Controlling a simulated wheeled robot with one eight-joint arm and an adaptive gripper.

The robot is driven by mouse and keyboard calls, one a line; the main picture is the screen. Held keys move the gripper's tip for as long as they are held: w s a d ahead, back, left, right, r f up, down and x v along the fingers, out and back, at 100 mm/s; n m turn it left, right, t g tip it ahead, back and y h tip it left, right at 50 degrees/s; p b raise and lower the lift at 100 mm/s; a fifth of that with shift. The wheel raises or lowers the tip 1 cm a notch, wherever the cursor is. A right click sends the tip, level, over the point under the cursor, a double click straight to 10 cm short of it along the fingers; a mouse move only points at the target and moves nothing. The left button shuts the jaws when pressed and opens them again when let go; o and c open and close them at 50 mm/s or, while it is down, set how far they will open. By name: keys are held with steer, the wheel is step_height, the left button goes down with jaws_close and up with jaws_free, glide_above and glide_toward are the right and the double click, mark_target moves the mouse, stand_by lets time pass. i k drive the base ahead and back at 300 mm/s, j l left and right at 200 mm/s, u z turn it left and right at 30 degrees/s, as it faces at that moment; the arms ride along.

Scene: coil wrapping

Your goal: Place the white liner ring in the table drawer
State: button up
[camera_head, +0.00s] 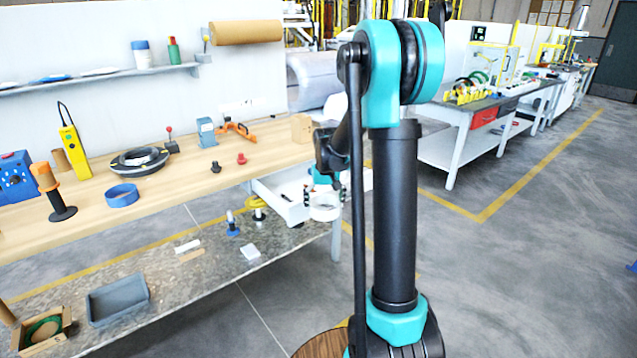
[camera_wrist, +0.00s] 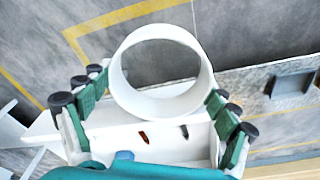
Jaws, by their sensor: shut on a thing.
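The white liner ring (camera_head: 325,213) is in my gripper (camera_head: 325,195) at the right end of the open white drawer. In the wrist view, the ring (camera_wrist: 160,106) sits between the green finger pads of my gripper (camera_wrist: 158,88), which is shut on it from both sides. The table drawer (camera_head: 280,207) is pulled out under the wooden tabletop. In the wrist view, the drawer (camera_wrist: 165,150) lies behind the ring's lower edge and holds a small red item and a dark item. I cannot tell whether the ring touches the drawer.
The wooden tabletop (camera_head: 185,178) above the drawer carries a black round fixture (camera_head: 138,160), a blue tape roll (camera_head: 122,195) and several tools. A lower shelf (camera_head: 170,290) holds a grey bin (camera_head: 118,299). Open floor lies to the right.

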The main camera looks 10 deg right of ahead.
mark_target(299, 190)
steer(key=i+l, duration=0.15)
steer(key=l, duration=0.2)
steer(key=i+l, duration=0.1)
steer(key=l, duration=0.25)
steer(key=i+l, duration=0.15)
steer(key=l, duration=0.2)
steer(key=i+l+z, duration=0.1)
steer(key=l, duration=0.25)
